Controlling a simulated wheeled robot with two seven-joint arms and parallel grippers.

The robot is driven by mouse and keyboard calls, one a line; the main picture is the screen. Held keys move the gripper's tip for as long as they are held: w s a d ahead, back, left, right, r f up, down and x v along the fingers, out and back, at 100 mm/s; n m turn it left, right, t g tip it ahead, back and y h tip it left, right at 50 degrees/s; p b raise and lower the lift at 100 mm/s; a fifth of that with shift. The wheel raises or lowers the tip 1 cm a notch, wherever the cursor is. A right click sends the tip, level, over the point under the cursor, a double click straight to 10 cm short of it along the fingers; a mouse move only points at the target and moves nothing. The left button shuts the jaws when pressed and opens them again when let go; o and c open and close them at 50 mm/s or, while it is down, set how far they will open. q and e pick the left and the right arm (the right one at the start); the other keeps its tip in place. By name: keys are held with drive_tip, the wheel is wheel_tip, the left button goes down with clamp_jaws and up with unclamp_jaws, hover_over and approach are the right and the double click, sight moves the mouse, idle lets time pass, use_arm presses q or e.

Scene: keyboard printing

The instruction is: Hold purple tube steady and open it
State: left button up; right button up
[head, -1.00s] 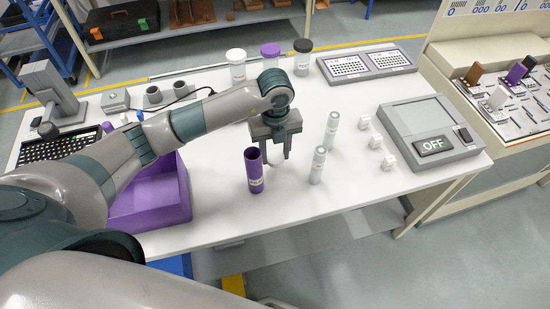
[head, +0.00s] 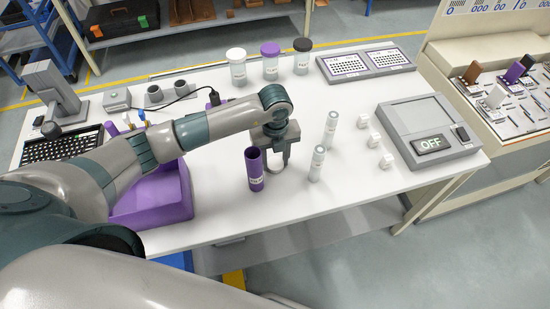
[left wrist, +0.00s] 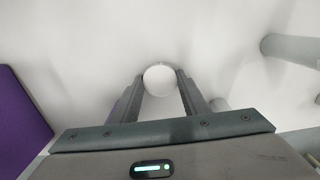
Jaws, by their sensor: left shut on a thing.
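The purple tube (head: 255,171) stands upright on the white table in the head view, with a dark open mouth and a pale label. No cap is on it. My left gripper (head: 275,172) points down just right of the tube, apart from its mouth. In the left wrist view, my left gripper (left wrist: 160,82) has its fingers closed on a small white round thing (left wrist: 159,80), which looks like a cap. The head view hardly shows this thing. My right gripper is not in view.
Two pale tubes (head: 317,163) stand right of my left gripper, with small white blocks (head: 374,140) beyond. A grey device marked OFF (head: 430,132) is at the right. A purple box (head: 155,200) is at the left. Capped jars (head: 271,62) stand at the back.

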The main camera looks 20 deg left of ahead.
sight(275, 163)
use_arm(q)
drive_tip(key=shift+f, duration=0.2)
drive_tip(key=o, duration=1.2)
drive_tip(key=shift+r, duration=0.2)
drive_tip(key=shift+r, duration=0.45)
wheel_tip(275, 163, up, 11)
drive_tip(key=b, duration=0.4)
drive_tip(key=shift+r, duration=0.1)
